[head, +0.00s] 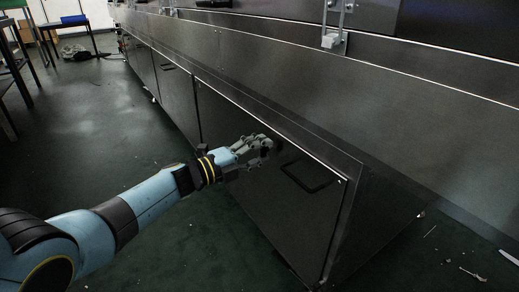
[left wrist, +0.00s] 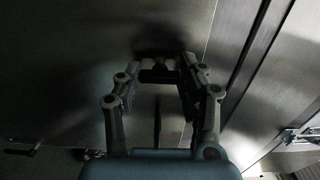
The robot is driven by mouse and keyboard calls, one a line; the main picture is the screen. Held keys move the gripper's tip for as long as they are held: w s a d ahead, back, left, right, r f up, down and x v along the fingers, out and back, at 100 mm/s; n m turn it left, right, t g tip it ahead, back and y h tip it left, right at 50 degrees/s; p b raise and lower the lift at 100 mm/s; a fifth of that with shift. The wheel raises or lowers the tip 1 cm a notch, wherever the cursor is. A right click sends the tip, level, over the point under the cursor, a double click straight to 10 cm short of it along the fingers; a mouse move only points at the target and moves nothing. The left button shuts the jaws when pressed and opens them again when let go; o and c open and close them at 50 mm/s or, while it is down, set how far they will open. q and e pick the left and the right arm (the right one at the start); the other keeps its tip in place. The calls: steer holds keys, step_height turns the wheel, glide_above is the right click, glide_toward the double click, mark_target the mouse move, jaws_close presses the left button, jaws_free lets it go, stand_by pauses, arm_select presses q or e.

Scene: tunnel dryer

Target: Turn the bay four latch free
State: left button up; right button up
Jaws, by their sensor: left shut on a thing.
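My left gripper (head: 266,146) reaches in from the left to the dark lower panel (head: 235,122) of the dryer, near the panel's top edge. In the left wrist view the left gripper's fingers (left wrist: 160,78) are on both sides of a small dark latch (left wrist: 158,70) on the metal face and are shut on it. In the head view the fingers mostly hide the latch, and its turned angle cannot be told. No bay number can be read. My right gripper is in neither view.
A black bar handle (head: 310,176) sticks out of the panel just right of my left gripper. The panel's right corner post (head: 345,215) and a clamp fitting (head: 335,40) on the upper wall are near.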

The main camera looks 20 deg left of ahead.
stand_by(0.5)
arm_select(q)
steer(key=o, duration=1.2)
steer(key=v, duration=1.2)
steer(key=shift+a, duration=0.1)
steer(key=shift+f, duration=0.1)
